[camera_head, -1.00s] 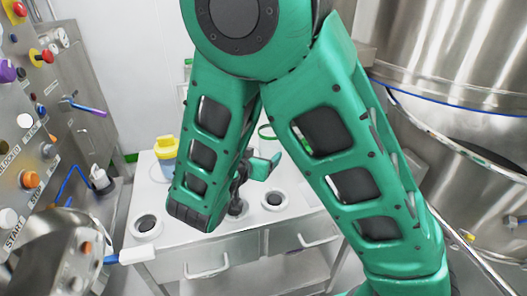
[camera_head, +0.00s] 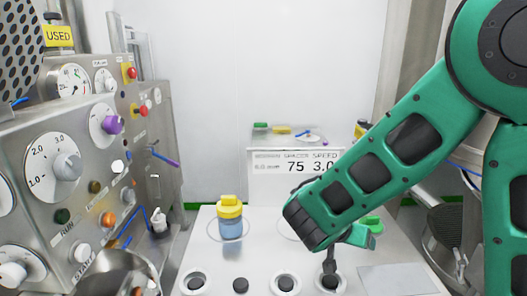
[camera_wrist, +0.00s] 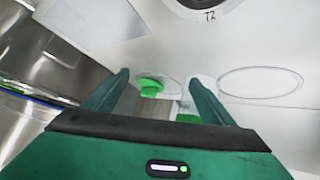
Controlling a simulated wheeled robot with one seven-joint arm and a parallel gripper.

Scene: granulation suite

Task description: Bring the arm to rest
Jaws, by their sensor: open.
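My green arm (camera_head: 420,135) fills the right side of the head view, bent with its elbow high at the upper right. Its forearm slopes down to the left over the white table. My gripper (camera_wrist: 157,78) is open in the wrist view, its two teal fingers apart. A green object (camera_wrist: 150,88) shows beyond and between the fingertips, near a pale ring marking; I see no contact with it. In the head view my gripper (camera_head: 360,237) is small and partly hidden behind the forearm's end, above the table's right part.
The white table (camera_head: 245,257) holds a yellow-capped blue bottle (camera_head: 231,220) and several round dark-centred holders along its front. A control panel (camera_head: 70,150) with knobs stands at the left. A sign (camera_head: 285,174) stands behind. Steel equipment (camera_head: 455,205) is at the right.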

